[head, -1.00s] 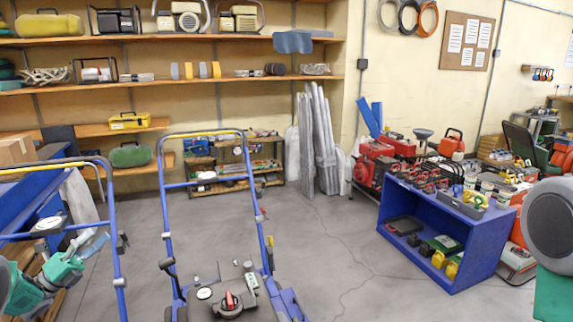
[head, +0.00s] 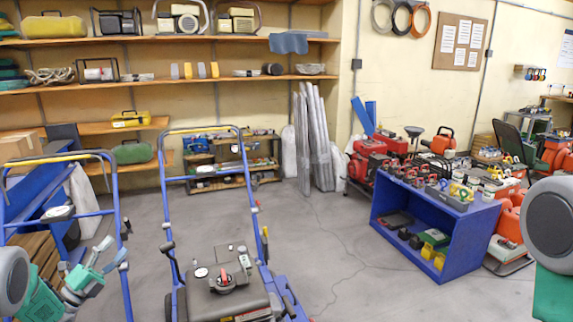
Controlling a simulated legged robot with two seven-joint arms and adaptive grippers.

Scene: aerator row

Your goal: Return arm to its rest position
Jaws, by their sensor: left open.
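My left gripper (head: 112,259) is at the lower left, its green and grey arm coming in from the left edge. Its fingers are open and I see nothing between them. It is in front of or beside the right-hand post of the left blue aerator's handle (head: 115,210); I cannot tell whether they touch. A second blue aerator (head: 228,295) with a grey deck and a red knob stands upright at bottom centre, to the right of the gripper. At the right edge a grey and green part of my right arm shows; its gripper is out of view.
A blue open-fronted cabinet (head: 458,255) with tools on top stands at the right. Red machines (head: 375,155) are behind it. Wooden shelves (head: 160,82) line the back wall. The grey floor (head: 330,250) between the middle aerator and the cabinet is clear.

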